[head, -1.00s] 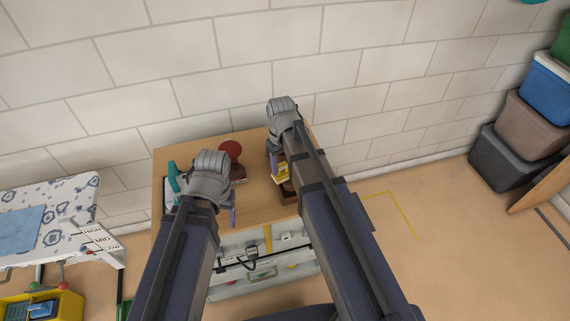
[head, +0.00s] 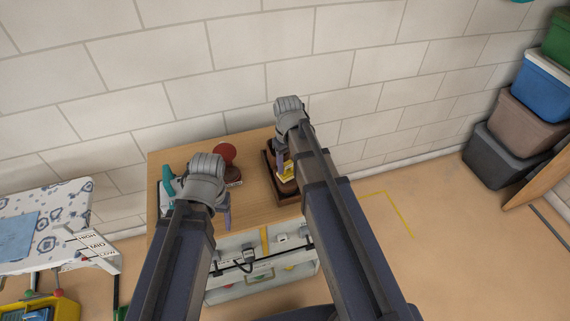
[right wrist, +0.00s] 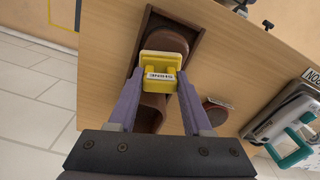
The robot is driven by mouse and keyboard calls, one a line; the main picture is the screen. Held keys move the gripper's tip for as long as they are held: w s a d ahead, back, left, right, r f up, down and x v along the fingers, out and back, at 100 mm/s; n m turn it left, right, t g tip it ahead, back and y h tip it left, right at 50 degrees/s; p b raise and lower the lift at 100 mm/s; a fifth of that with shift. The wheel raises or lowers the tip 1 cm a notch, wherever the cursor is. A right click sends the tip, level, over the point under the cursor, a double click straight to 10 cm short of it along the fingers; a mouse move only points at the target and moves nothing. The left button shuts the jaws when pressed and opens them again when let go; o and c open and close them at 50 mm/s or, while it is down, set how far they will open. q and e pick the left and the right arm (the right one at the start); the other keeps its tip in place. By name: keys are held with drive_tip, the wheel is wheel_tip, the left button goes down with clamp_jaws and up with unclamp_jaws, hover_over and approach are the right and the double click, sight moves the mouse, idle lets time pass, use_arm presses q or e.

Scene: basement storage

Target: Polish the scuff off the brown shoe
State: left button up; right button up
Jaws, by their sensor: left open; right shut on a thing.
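The brown shoe (right wrist: 167,38) lies in a dark brown tray (right wrist: 194,55) on a wooden tabletop. My right gripper (right wrist: 158,82) is shut on a yellow block marked SHINE (right wrist: 158,65), the polishing sponge. The block is over the shoe and hides its middle; I cannot tell whether they touch. The scuff is not visible. In the head view the sponge (head: 288,171) and tray (head: 270,178) show beside my right arm. My left gripper (head: 226,205) is open and empty near the table's front left, apart from the shoe.
A red-brown round disc (head: 225,151) stands behind my left gripper, with a small labelled round base. A teal-handled appliance (right wrist: 290,132) sits at the table's left end in the head view. A block wall (head: 330,60) is close behind. An ironing board (head: 40,225) stands at left.

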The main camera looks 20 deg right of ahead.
drive_tip(key=shift+d+f, duration=0.1)
drive_tip(key=shift+d, duration=1.4)
drive_tip(key=shift+d, duration=0.1)
drive_tip(key=shift+s+a, duration=0.1)
drive_tip(key=shift+a, duration=1.7)
drive_tip(key=shift+a, duration=0.1)
drive_tip(key=shift+a, duration=1.55)
drive_tip(key=shift+d, duration=0.1)
